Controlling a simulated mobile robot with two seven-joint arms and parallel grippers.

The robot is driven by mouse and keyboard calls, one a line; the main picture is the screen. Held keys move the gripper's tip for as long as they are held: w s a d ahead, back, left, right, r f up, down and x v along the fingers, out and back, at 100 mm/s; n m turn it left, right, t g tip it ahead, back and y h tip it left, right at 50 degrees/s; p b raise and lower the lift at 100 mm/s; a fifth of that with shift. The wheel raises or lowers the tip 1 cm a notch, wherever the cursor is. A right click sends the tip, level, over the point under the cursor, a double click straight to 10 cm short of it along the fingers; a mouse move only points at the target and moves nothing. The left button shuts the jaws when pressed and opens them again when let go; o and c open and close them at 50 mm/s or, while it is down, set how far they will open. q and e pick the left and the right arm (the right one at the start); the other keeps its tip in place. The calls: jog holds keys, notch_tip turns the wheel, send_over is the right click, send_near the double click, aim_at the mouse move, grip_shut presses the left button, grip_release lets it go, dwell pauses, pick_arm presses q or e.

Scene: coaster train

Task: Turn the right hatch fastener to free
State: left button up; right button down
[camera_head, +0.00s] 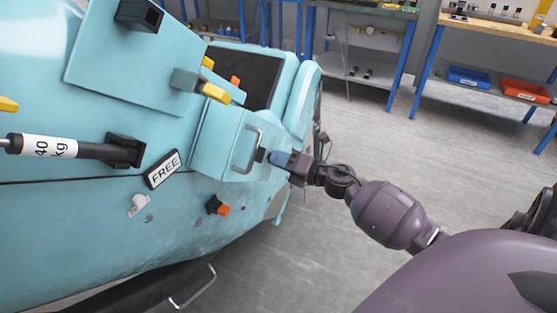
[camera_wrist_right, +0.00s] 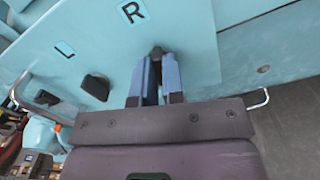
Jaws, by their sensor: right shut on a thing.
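My right gripper (camera_head: 268,156) reaches in from the right to the side of the turquoise coaster car. In the right wrist view its two blue fingers (camera_wrist_right: 157,62) are shut on a small dark fastener (camera_wrist_right: 157,50), just below the "R" label (camera_wrist_right: 131,11). In the head view the fastener shows only as a dark bit (camera_head: 259,155) at the fingertips, and its turn angle is hard to tell. A second dark fastener (camera_wrist_right: 96,87) sits near the "L" label (camera_wrist_right: 65,49), left of my fingers. My left gripper is not in view.
A metal handle (camera_head: 255,150) stands out close to my right gripper. A "FREE" sign (camera_head: 163,169), a black and orange knob (camera_head: 218,207) and a yellow-tipped lever (camera_head: 213,92) are on the car. Workbenches (camera_head: 490,40) stand behind; the grey floor between is clear.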

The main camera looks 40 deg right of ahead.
jog(key=shift+n, duration=1.2)
jog(key=shift+b, duration=0.3)
jog(key=c, duration=1.2)
grip_release()
jog(key=shift+s, duration=0.1)
jog(key=shift+v, duration=5.35)
